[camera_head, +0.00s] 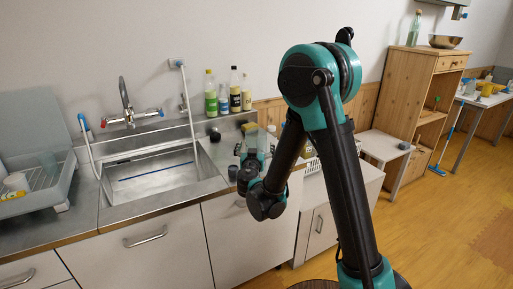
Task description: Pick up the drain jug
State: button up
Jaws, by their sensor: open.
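My gripper (252,152) is over the right end of the steel counter, right of the sink. It is small in the view and partly covered by my own wrist. Its jaws are open. I cannot pick out the drain jug for certain. Small dark and grey shapes show around my gripper and wrist, too small to name. A yellow vessel (487,90) stands on the far table at the right, well away from my gripper. My arm hides part of the area behind the counter's right end.
The sink (165,172) has a tap (127,105) behind it. Several bottles (222,98) stand on the ledge at the back. A dish rack (38,190) is at the left. A wooden cabinet (415,85) stands at the right, with open floor (450,230) before it.

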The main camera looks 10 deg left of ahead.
jog(key=shift+w+a+f, duration=0.15)
jog(key=shift+w, duration=1.7)
jog(key=shift+w+a+f, duration=0.1)
jog(key=shift+w+a, duration=0.05)
jog(key=shift+w, duration=1.65)
jog(key=c, duration=1.5)
jog(key=shift+r, duration=0.15)
notch_tip(320, 180, up, 20)
